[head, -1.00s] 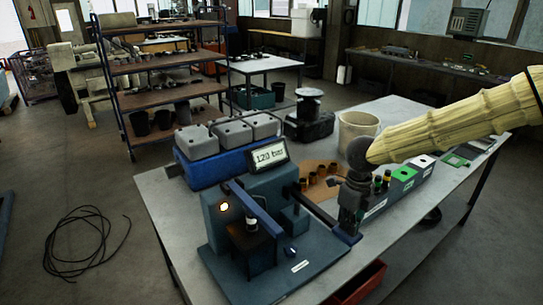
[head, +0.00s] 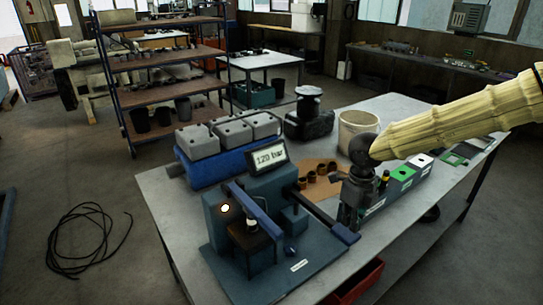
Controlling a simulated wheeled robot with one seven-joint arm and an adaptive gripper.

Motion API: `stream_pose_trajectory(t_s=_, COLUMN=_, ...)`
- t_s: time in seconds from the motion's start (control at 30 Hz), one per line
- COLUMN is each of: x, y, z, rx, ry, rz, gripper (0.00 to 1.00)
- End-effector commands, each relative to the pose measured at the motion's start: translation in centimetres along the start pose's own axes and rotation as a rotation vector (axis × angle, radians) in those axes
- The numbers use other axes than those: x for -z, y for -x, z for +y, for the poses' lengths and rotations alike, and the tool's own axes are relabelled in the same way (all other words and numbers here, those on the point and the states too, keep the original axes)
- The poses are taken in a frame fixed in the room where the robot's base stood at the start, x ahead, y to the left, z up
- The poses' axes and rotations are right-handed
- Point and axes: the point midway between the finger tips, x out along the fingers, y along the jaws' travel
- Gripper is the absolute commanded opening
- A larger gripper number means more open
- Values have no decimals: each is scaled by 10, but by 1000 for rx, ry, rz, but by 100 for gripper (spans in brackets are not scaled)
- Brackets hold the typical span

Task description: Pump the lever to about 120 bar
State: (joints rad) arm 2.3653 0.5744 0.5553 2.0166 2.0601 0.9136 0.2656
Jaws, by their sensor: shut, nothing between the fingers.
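The blue test pump (head: 220,222) stands on its blue base plate on the table. Its display (head: 268,157) reads 120 bar, and a small lamp (head: 225,208) on its front is lit. The lever with a blue grip (head: 345,233) reaches out to the right and slopes down at its end. My gripper (head: 350,215) points down just behind and above the grip. It is shut with nothing in it. I cannot tell whether it touches the lever.
Grey blocks sit on a blue box (head: 215,168) behind the pump. Brown cylinders (head: 318,174), a beige bucket (head: 357,130) and labelled bins (head: 402,175) stand near my arm. A red drawer (head: 354,284) is open below the table's front edge.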

Motion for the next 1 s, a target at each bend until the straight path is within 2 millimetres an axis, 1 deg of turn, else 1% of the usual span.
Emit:
stream_pose_trajectory(t_s=0.03, x=0, y=6, z=0, rx=0, ry=0, rz=0, gripper=0)
stream_pose_trajectory(t_s=0.1, x=0, y=12, z=0, rx=0, ry=0, rz=0, gripper=0)
stream_pose_trajectory(t_s=0.5, x=0, y=38, z=0, rx=0, ry=1, rz=0, gripper=0)
stream_pose_trajectory(t_s=1.0, x=0, y=37, z=0, rx=0, ry=0, rz=0, gripper=0)
